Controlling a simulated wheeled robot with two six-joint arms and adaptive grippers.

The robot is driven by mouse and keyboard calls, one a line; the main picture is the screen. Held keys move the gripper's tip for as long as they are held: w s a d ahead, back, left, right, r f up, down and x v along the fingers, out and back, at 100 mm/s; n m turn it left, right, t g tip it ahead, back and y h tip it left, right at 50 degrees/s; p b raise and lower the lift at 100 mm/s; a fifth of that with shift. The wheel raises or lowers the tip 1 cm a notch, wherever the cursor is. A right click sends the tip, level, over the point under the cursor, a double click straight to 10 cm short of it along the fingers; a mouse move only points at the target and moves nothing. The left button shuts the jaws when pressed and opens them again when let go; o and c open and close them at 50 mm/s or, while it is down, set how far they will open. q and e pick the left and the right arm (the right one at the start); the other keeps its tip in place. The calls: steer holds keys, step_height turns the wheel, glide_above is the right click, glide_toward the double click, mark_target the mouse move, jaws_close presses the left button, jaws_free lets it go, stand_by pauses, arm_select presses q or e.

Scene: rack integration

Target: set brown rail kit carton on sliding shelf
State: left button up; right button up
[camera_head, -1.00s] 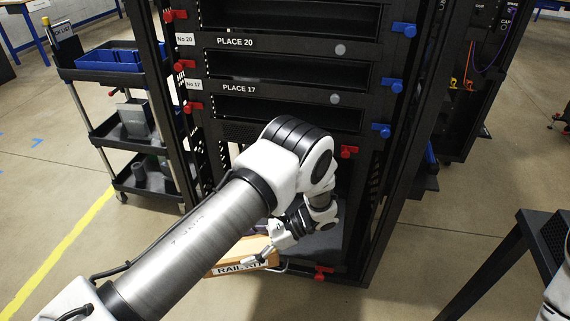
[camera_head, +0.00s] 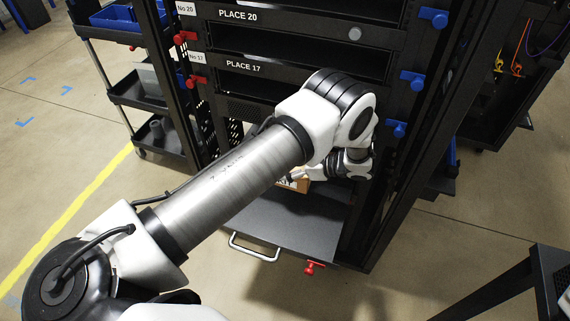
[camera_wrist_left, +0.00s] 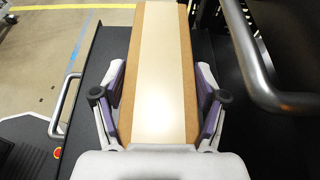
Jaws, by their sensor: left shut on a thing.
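The brown rail kit carton (camera_wrist_left: 158,70) lies lengthwise between the fingers of my left gripper (camera_wrist_left: 160,100) in the left wrist view, with a pale strip along its top. My left gripper is shut on it, one finger on each side. In the head view only a small end of the carton (camera_head: 301,185) shows; my left arm hides the rest. The sliding shelf (camera_head: 290,222) is a dark plate pulled out at the bottom of the rack, with a silver handle (camera_head: 253,249). The carton is over the shelf; I cannot tell whether it touches. My right gripper is not in view.
The rack's right post (camera_head: 385,190) stands close beside my left wrist. A grey bar (camera_wrist_left: 255,60) crosses the right of the wrist view. A black cart (camera_head: 150,95) stands to the left, and a dark table (camera_head: 545,275) is at the lower right.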

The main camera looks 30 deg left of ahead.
arm_select(q)
steer(key=shift+f+b, duration=0.8)
steer(key=shift+f, duration=0.05)
step_height(320, 180, down, 6)
steer(key=b, duration=0.6)
steer(key=shift+f, duration=0.1)
steer(key=shift+f+b, duration=0.25)
steer(key=shift+b, duration=0.05)
steer(key=o, duration=1.7)
steer(key=v, duration=1.2)
